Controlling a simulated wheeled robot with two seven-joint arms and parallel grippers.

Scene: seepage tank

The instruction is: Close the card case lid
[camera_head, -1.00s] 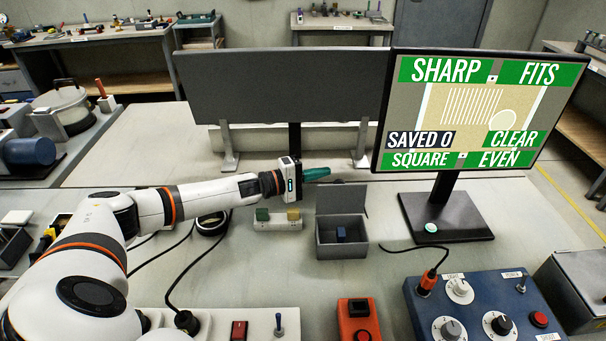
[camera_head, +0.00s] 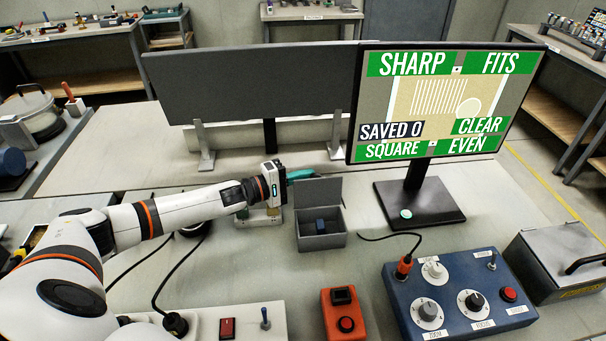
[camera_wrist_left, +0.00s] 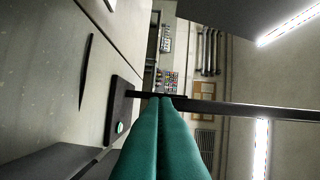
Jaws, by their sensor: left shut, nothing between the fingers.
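The card case (camera_head: 321,242) is a small grey box on the bench, with its lid (camera_head: 318,192) standing up open at the back. A dark blue block (camera_head: 320,226) sits inside it. My left gripper (camera_head: 302,174) has teal fingers, shut and empty, pointing right at the top edge of the lid. They look just above or behind that edge; I cannot tell whether they touch it. In the left wrist view the fingers (camera_wrist_left: 165,115) lie together, with a dark grey panel, perhaps the lid, at the lower left. My right gripper is out of view.
A monitor (camera_head: 447,105) on a dark stand (camera_head: 420,203) is to the right of the case. A pale block with coloured pieces (camera_head: 258,218) is left of it. A blue control box (camera_head: 458,300) and an orange switch box (camera_head: 344,314) stand in front.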

